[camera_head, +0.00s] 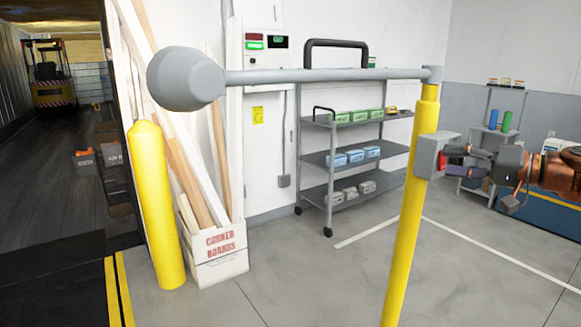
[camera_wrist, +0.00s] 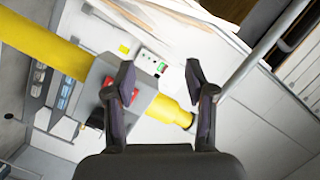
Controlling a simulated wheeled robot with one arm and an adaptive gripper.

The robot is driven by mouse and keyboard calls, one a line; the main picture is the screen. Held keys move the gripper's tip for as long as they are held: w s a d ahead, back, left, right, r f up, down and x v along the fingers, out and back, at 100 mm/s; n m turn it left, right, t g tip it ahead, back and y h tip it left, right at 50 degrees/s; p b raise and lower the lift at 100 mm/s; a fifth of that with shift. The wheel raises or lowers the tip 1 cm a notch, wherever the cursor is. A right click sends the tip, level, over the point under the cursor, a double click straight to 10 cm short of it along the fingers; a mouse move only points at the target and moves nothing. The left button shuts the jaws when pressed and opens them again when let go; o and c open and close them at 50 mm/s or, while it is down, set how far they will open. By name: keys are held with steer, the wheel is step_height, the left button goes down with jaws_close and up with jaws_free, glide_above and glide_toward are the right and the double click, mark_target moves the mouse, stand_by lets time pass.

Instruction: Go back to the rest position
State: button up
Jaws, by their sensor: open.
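My gripper (camera_head: 468,162) is at the right in the head view, just right of the grey box (camera_head: 430,156) on the yellow barrier post (camera_head: 405,215). A small red part (camera_head: 442,161) shows on the box's side that faces the gripper. In the wrist view my gripper (camera_wrist: 160,77) has its two fingers spread, with nothing held between them. The grey box (camera_wrist: 143,98) and yellow post (camera_wrist: 45,45) lie beyond the fingers, and the red part (camera_wrist: 107,84) shows near the left finger. I cannot tell whether a fingertip touches the box.
A grey boom (camera_head: 330,75) with a rounded end runs level from the post. A wheeled shelf cart (camera_head: 330,160) stands by the wall. A yellow bollard (camera_head: 155,205) and a corner boards crate (camera_head: 218,262) stand left.

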steer(key=s+a+n+g+p, duration=0.1)
steer(key=s+a+g, duration=0.15)
steer(key=a, duration=0.55)
steer(key=s+a+n+g, duration=0.2)
steer(key=a+g, duration=0.1)
steer(key=a, duration=0.4)
steer(key=s+a+f+n+g+h+p, duration=0.1)
steer(key=s+a+f+g+h+p, duration=0.3)
steer(key=s+a, duration=0.65)
steer(key=s+d+f+m+g+h+p, duration=0.1)
steer(key=s+f+h, duration=0.3)
steer(key=s+f, duration=0.5)
steer(key=s+d+f+m+g+h+p, duration=0.1)
steer(key=s+d+f+g+h, duration=0.2)
steer(key=s+f, duration=0.6)
steer(key=s+d+h, duration=0.1)
steer(key=s, duration=0.4)
steer(key=shift+s+d+f, duration=0.2)
steer(key=shift+d+f, duration=0.05)
steer(key=shift+d, duration=0.05)
